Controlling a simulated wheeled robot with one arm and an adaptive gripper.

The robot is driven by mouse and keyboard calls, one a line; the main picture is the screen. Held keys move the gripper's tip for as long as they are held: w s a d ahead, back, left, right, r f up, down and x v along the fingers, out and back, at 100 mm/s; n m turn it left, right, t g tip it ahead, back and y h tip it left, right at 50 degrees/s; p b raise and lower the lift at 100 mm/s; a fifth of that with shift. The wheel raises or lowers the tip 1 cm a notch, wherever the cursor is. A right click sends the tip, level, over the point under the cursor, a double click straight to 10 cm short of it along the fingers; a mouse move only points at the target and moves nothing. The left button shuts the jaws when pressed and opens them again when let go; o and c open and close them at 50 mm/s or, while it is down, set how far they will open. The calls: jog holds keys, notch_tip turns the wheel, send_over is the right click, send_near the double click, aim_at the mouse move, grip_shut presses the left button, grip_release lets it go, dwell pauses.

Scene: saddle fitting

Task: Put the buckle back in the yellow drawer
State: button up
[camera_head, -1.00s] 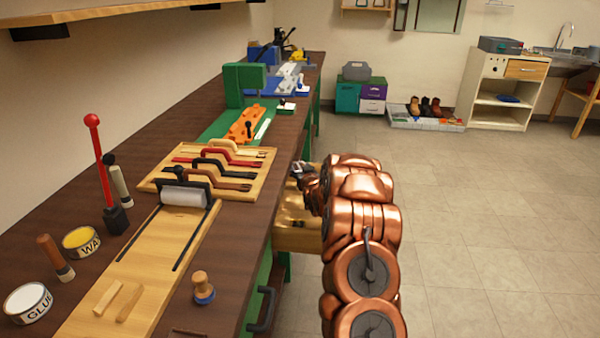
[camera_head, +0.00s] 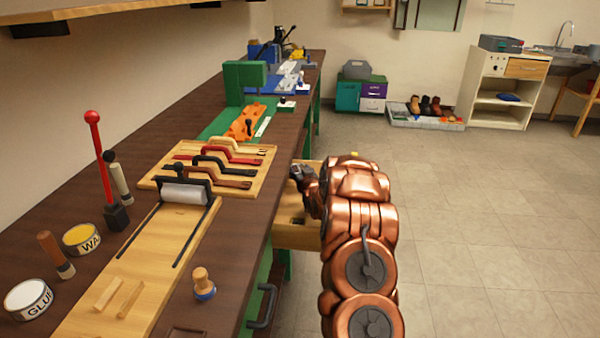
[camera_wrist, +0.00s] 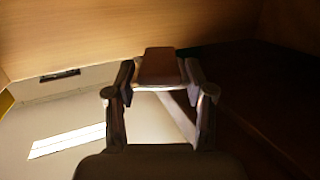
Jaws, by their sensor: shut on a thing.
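In the head view a pale wooden drawer (camera_head: 295,236) stands open under the right edge of the bench, partly hidden by my arm. A small dark thing shows in it. My gripper (camera_head: 302,173) is over the drawer's far part. In the wrist view my gripper (camera_wrist: 160,80) is shut on a flat brown block-like thing (camera_wrist: 160,65). I cannot tell whether it is the buckle. A wooden wall (camera_wrist: 150,30) is just beyond it. A pale surface with a bright light patch is below left, with a yellow edge (camera_wrist: 6,101) at far left.
The long dark bench (camera_head: 240,240) runs along the left, with a strap board (camera_head: 160,182), a roller (camera_head: 184,195), glue and wax tins. A black handle (camera_head: 263,306) sticks out at its near front. The floor (camera_head: 480,230) to the right is clear.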

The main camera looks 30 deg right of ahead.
jog(key=o, duration=0.8)
jog(key=shift+f, duration=0.4)
jog(key=o, duration=0.4)
jog(key=shift+s+f, duration=0.1)
jog(key=shift+c, duration=0.2)
jog(key=shift+f, duration=0.1)
jog(key=shift+r, duration=0.2)
jog(key=shift+r+p, duration=0.45)
jog(key=shift+r, duration=0.05)
jog(key=b+v, duration=0.1)
jog(key=v, duration=1)
jog(key=shift+s+a+r, duration=0.2)
jog(key=shift+s+r, duration=0.1)
